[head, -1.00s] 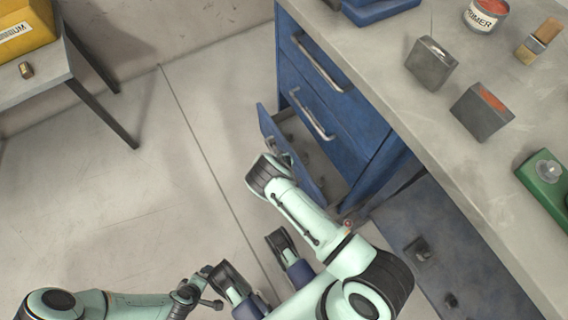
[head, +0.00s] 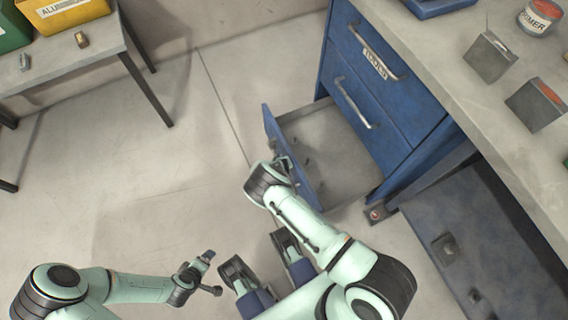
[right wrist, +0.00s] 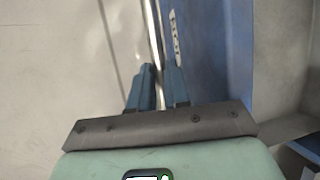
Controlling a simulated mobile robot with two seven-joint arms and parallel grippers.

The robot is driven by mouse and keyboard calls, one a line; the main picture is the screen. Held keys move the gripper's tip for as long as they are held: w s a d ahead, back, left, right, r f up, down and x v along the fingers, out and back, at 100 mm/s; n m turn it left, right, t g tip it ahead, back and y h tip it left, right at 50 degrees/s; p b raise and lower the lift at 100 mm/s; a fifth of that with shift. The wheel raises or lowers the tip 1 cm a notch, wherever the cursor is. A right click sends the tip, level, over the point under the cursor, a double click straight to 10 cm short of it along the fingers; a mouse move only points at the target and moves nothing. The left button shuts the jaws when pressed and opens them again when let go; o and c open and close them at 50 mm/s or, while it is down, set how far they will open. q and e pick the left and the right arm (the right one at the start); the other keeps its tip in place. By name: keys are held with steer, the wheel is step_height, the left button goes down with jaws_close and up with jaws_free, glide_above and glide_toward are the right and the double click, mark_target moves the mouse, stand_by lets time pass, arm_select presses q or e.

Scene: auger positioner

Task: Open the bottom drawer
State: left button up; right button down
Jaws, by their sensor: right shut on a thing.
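The bottom drawer (head: 328,140) of the blue cabinet (head: 409,105) stands pulled out. Its grey inside shows and looks largely empty. My right gripper (head: 284,164) is at the drawer's front panel, partly hidden by my own wrist in the head view. In the right wrist view my right gripper (right wrist: 157,75) is shut on the drawer's metal handle (right wrist: 154,35), with the blue drawer front (right wrist: 205,50) just to the right of it. My left gripper (head: 213,274) is open and empty over the floor, away from the cabinet.
Two closed drawers with bar handles sit above, the top one labelled TOOLS (head: 376,63). A grey worktop (head: 440,60) with metal blocks and a primer can (head: 540,17) overhangs at right. A small table (head: 80,55) with bins stands at upper left. Floor left of the drawer is clear.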

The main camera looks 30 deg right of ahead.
arm_select(q)
steer(key=shift+w+a, duration=0.1)
steer(key=shift+a, duration=0.25)
arm_select(e)
steer(key=shift+w+a, duration=0.1)
steer(key=shift+a, duration=1.2)
steer(key=c, duration=1.1)
jaws_free()
arm_select(q)
steer(key=shift+r, duration=0.1)
steer(key=s+d+r+g+h+p, duration=0.1)
steer(key=s+d+r+p, duration=0.3)
steer(key=s, duration=0.5)
step_height(320, 180, up, 2)
steer(key=shift+d+r+m+g+h+p, duration=0.2)
steer(key=shift+d+m+g+h+p, duration=0.15)
steer(key=shift+g+p, duration=0.6)
arm_select(e)
steer(key=v, duration=1.3)
arm_select(q)
steer(key=shift+a, duration=0.15)
arm_select(e)
steer(key=shift+r, duration=0.15)
